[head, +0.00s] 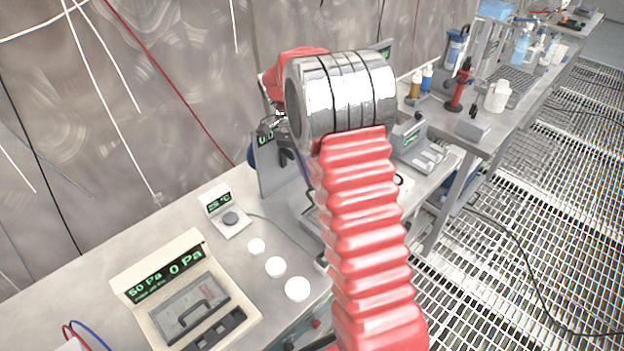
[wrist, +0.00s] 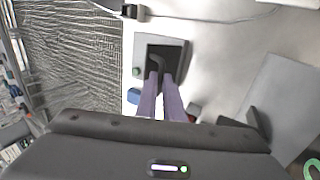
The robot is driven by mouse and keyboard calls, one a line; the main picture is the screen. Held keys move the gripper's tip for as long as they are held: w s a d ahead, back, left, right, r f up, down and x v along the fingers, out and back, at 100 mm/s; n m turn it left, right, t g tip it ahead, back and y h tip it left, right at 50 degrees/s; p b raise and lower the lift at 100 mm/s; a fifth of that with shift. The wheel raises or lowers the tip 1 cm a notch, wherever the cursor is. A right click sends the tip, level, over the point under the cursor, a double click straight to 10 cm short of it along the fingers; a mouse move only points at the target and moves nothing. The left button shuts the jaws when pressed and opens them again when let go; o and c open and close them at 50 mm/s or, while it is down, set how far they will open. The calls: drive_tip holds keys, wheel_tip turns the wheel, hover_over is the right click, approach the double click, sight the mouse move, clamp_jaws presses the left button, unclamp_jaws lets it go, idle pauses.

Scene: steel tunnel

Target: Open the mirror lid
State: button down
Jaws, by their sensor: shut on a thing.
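In the wrist view, a grey box (wrist: 177,42) has a dark square top with a dark curved handle (wrist: 157,62) on it; I take this as the mirror lid. My gripper (wrist: 161,77) has its two purple fingers at the near side of this handle, shut on it. The fingertips partly cover the dark square. I cannot tell whether the lid is raised. In the head view, my red-sleeved arm and its metal joint hide most of this box, and only a bit of the purple fingers shows beside a grey upright panel.
In the head view, a cream pressure box (head: 186,295) with a handled lid stands at the front left. A small temperature display (head: 224,210) and white discs (head: 276,267) lie nearby. Bottles and a red tool (head: 460,84) stand on the back bench. A grated floor lies at the right.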

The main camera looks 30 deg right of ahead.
drive_tip(key=shift+s+a+f, duration=0.1)
drive_tip(key=shift+f, duration=0.25)
drive_tip(key=c, duration=2.2)
unclamp_jaws()
drive_tip(key=o, duration=0.3)
drive_tip(key=shift+r, duration=0.15)
drive_tip(key=shift+r, duration=0.1)
drive_tip(key=v, duration=1.3)
drive_tip(key=shift+w+r, duration=0.2)
drive_tip(key=shift+w, duration=0.05)
drive_tip(key=shift+c, duration=0.2)
